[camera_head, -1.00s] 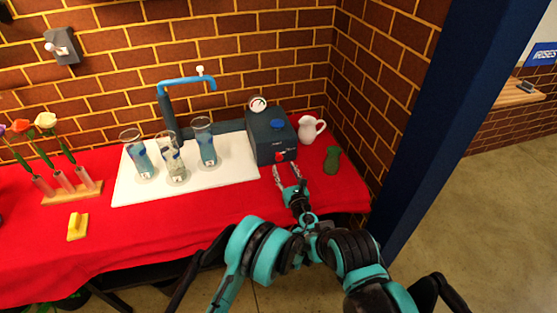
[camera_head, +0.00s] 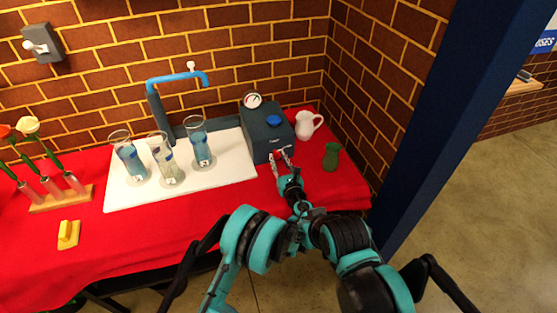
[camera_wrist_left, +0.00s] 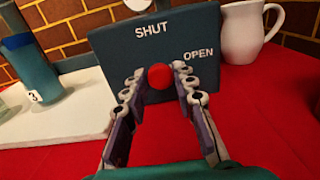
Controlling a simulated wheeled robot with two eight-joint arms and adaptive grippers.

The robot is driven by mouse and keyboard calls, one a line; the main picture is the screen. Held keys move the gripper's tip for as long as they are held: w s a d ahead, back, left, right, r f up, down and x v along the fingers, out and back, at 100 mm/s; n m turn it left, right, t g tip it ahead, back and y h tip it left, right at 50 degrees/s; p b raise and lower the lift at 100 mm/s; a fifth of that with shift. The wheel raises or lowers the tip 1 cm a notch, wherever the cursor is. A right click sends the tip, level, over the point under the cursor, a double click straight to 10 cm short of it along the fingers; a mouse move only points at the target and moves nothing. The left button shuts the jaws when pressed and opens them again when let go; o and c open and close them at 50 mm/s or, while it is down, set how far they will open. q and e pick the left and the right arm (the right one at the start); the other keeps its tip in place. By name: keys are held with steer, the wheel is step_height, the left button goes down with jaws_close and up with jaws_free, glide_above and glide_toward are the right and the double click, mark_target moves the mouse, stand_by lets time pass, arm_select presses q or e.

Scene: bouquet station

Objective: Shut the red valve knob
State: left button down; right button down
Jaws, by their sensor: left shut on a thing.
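The red valve knob (camera_wrist_left: 160,77) is on the front face of a dark blue-grey box (camera_head: 262,131). In the left wrist view the box front (camera_wrist_left: 112,62) carries the words SHUT, above the knob, and OPEN, to its upper right. My left gripper (camera_head: 281,154) is at the box front in the head view, and its fingers mostly hide the knob there. In the left wrist view the left gripper (camera_wrist_left: 160,84) has one finger on each side of the knob and is shut on it. My right gripper cannot be made out.
A white pitcher (camera_head: 306,124) and a green vase (camera_head: 331,157) stand right of the box. Several numbered glasses, one of them here (camera_head: 199,146), stand on a white mat (camera_head: 235,172) to the left. A blue tap (camera_head: 176,79) rises behind them. The red cloth in front is mostly clear.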

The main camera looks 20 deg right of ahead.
arm_select(q)
steer(key=n, duration=0.4)
steer(key=shift+a+n, duration=0.1)
steer(key=shift+n, duration=0.3)
steer(key=n, duration=0.9)
steer(key=shift+a, duration=0.1)
steer(key=shift+f+n, duration=0.1)
steer(key=shift+n, duration=2)
steer(key=c, duration=1.2)
jaws_free()
